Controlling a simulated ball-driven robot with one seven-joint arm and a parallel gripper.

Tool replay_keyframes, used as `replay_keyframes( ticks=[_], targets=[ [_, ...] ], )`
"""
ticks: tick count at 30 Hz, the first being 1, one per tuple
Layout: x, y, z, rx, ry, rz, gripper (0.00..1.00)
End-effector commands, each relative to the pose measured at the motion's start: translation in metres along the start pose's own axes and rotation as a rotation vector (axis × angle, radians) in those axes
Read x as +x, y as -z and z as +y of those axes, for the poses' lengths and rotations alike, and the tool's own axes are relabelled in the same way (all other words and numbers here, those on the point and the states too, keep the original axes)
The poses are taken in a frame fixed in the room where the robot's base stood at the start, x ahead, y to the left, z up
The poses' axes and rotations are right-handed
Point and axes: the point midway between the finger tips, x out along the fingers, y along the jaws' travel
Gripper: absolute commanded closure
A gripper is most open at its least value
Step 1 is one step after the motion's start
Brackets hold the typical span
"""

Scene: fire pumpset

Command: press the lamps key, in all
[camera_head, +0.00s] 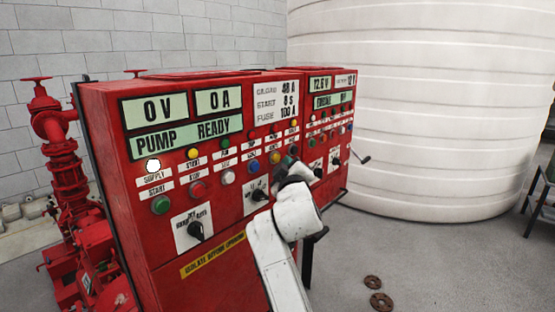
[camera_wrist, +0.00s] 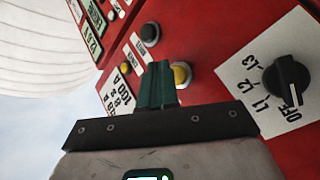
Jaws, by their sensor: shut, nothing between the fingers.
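My gripper (camera_wrist: 158,68) is shut, its two green fingers together and empty, in front of the red panel. In the wrist view its tips are right beside a yellow button (camera_wrist: 182,74) and partly cover its label. I cannot tell whether they touch the panel. A black button (camera_wrist: 150,34) is a little beyond the tips. In the head view my gripper (camera_head: 288,166) is at the middle of the red cabinet (camera_head: 215,262), near the yellow button (camera_head: 275,157). The small button labels are too blurred to tell which is the lamps key.
A rotary switch (camera_wrist: 286,80) marked L1, L2, L3 and OFF sits near the fingers. Blue (camera_head: 254,167) and white (camera_head: 228,177) buttons lie left of my gripper. A crank handle (camera_head: 361,158) sticks out at right. Two brown handwheels (camera_head: 376,291) lie on the floor.

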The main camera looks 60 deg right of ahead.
Motion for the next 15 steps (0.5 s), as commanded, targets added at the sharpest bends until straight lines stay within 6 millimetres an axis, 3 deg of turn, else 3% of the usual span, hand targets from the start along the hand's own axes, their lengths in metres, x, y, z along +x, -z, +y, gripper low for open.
replay_keyframes(
  ticks=[15],
  targets=[
    [0.0060,0.0047,-0.0040,0.001,0.000,0.000,1.00]
  ],
)
